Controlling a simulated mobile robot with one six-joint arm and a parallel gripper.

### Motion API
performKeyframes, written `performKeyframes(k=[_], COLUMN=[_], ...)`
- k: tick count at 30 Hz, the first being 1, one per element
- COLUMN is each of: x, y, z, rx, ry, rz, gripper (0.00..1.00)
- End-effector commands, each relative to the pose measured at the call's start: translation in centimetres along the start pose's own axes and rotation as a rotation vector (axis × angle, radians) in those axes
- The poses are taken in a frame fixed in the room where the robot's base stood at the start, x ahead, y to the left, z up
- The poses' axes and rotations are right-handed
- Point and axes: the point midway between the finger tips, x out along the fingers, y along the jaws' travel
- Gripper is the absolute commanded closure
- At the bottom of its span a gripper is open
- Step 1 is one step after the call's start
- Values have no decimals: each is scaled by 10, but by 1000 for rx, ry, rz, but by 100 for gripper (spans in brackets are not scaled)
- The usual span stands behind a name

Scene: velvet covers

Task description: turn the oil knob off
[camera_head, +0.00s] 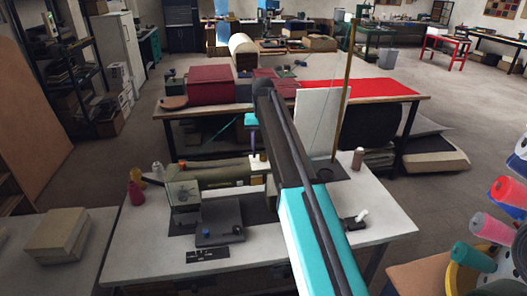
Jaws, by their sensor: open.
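A green-grey sewing machine (222,176) lies across the white work table (130,250). A dark box (219,222) stands in front of it with a small blue knob (206,232) on its near side. A tiny orange spot (240,183) shows on the machine. I cannot tell which small part is the oil knob, or how it is set. My turquoise and black arm rises across the right of the machine and bends down behind it. My gripper (254,141) is small and partly covered by my arm, above the machine's far side. It is open, and I see nothing held.
Thread spools (136,194) stand at the table's left, and a brown spool (358,158) at the right. A thin upright pole (345,85) rises by my arm. A long table (300,97) with red cloth is behind. Colored spools (490,226) crowd the right edge.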

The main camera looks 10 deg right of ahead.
Motion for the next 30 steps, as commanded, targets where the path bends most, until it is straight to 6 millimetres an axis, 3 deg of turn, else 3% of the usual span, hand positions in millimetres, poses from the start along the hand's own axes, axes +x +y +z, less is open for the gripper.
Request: performKeyframes(k=[18, 30], x=[-64, -70], y=[0, 1], z=[0, 0], rx=[1, 1], ry=[1, 1], rz=[0, 0], gripper=[56, 56])
